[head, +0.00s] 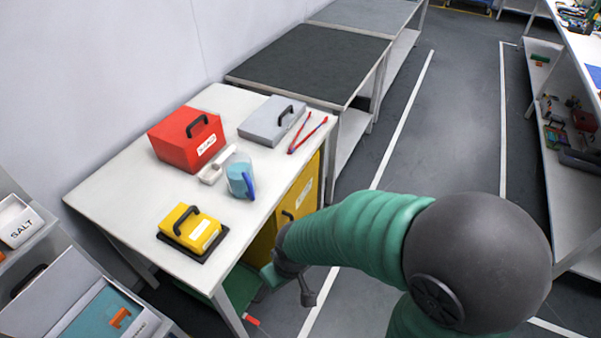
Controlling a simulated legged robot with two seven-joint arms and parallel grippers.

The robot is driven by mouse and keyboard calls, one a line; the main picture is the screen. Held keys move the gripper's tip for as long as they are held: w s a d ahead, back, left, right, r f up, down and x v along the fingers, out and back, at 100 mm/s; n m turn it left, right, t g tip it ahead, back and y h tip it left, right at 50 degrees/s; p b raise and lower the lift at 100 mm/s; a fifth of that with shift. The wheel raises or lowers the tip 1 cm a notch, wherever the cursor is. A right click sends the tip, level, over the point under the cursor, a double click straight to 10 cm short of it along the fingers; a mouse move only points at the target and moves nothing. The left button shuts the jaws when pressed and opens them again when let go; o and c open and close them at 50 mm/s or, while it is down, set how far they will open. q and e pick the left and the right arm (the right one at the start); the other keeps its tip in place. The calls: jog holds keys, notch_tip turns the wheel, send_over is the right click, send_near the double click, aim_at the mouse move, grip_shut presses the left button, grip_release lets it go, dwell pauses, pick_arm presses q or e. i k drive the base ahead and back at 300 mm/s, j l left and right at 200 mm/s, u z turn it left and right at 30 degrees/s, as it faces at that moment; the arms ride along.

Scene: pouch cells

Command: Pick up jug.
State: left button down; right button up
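The jug (237,172) is clear with pale blue contents and a darker blue handle on its right side. It stands upright on the white table (127,200), near the table's right edge. My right arm comes in from the right, and my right gripper (289,282) hangs in front of the table's right side, below and to the right of the jug and apart from it. The gripper is small and partly hidden by its wrist, so its opening is unclear. My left gripper is not in view.
A yellow cabinet (293,212) is under the table. Floor (405,130) is clear to the right.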

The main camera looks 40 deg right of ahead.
aim_at(238, 167)
jog(key=l+z, duration=0.15)
jog(key=z, duration=0.5)
jog(key=k+u, duration=0.1)
jog(key=u, duration=1.4)
jog(key=z, duration=1.5)
jog(key=l+u, duration=0.15)
jog(key=u, duration=0.25)
jog(key=i+l+u, duration=0.1)
jog(key=u, duration=0.35)
jog(key=l+u, duration=0.25)
jog(key=u, duration=0.15)
jog(key=l+u, duration=0.15)
jog(key=l, duration=0.35)
jog(key=l+u, duration=0.15)
jog(key=l, duration=0.35)
jog(key=l+u, duration=0.15)
jog(key=l, duration=0.35)
jog(key=k+l+u, duration=0.15)
jog(key=l, duration=0.35)
jog(key=k+l+u, duration=0.15)
jog(key=l, duration=0.35)
jog(key=l+u, duration=0.15)
jog(key=l, duration=0.3)
jog(key=k, duration=0.05)
